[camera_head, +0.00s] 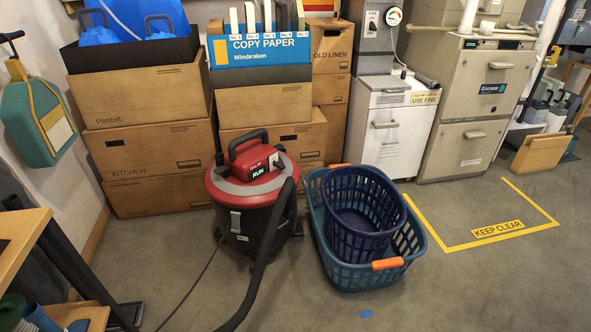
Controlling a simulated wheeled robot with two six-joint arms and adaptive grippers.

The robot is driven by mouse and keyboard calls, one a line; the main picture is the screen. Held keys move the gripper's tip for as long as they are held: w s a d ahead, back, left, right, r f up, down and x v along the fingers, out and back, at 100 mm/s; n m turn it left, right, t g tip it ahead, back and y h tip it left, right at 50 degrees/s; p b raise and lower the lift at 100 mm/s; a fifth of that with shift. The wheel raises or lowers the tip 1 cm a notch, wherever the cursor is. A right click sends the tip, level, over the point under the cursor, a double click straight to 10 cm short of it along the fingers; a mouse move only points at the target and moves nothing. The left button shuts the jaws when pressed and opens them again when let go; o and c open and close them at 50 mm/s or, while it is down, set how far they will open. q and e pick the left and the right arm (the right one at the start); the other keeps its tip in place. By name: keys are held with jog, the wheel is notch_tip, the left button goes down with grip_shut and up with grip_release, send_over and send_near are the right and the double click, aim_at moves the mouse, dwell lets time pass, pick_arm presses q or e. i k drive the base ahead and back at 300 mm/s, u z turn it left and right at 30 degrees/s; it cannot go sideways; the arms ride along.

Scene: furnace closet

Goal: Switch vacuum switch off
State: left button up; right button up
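A red and black canister vacuum (228,188) stands upright on the floor in front of the cardboard boxes. Its red top carries a black handle and a small dark label reading RUN (258,172). A small switch-like part (276,161) shows on the right side of the top housing; its exact position is too small to tell. A thick black hose (266,250) runs from the vacuum down toward the bottom of the picture, and a thin cord trails left. Neither of my grippers can be seen.
Nested blue laundry baskets (340,272) stand close to the vacuum's right. Stacked cardboard boxes (155,150) are behind it. A wooden table edge (22,245) is at left. The floor in front is mostly clear, and a yellow-marked KEEP CLEAR area (497,229) lies right.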

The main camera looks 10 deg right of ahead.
aim_at(278, 165)
jog(key=z, duration=0.75)
jog(key=i, duration=0.4)
